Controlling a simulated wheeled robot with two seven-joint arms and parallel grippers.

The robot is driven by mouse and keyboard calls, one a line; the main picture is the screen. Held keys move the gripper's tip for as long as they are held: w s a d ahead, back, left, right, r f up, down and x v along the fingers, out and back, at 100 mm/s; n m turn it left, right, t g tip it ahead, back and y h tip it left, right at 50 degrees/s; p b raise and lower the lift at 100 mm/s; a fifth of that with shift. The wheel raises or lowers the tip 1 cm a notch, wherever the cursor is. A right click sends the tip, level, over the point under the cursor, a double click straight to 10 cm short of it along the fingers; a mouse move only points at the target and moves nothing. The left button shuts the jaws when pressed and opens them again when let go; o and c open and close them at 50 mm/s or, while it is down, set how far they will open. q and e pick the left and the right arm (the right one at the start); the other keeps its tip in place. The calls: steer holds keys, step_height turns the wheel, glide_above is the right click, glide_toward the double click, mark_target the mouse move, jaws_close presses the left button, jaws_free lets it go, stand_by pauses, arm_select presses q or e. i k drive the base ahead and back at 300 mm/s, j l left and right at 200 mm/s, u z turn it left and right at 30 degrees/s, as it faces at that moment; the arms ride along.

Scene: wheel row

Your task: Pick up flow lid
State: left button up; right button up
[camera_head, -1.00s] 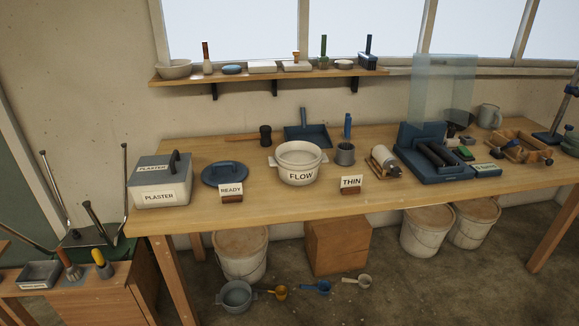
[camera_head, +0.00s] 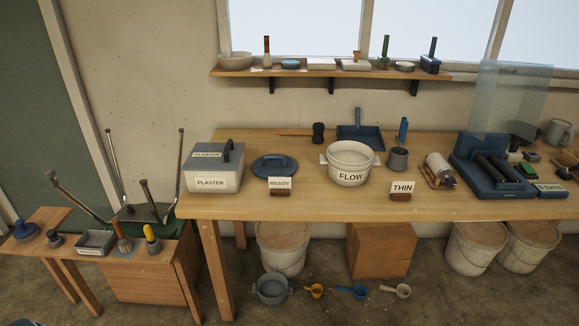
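A white pot marked FLOW (camera_head: 351,165) stands open on the workbench, with pale contents inside. A round blue lid with an arched handle (camera_head: 274,166) lies flat on the bench left of the pot, behind a READY sign (camera_head: 280,187). A second round blue piece with a knob (camera_head: 25,231) lies on a low wooden stand at the far left. Neither blue piece bears a readable FLOW label, so I cannot tell which is the flow lid.
A grey PLASTER box (camera_head: 212,176) stands at the bench's left end. A THIN sign (camera_head: 401,190) and grey cup (camera_head: 398,159) are right of the pot. Upturned metal legs (camera_head: 115,160) rise left of the bench. Buckets (camera_head: 282,250) and ladles are on the floor below.

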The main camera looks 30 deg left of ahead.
mark_target(265, 166)
steer(key=j, duration=0.45)
steer(key=k+j+z, duration=0.1)
steer(key=j, duration=0.35)
steer(key=k+j, duration=0.1)
steer(key=j, duration=0.35)
steer(key=k+j+z, duration=0.1)
steer(key=j, duration=0.35)
steer(key=k+j+z, duration=0.1)
steer(key=j, duration=0.35)
steer(key=k+j, duration=0.1)
steer(key=j, duration=0.35)
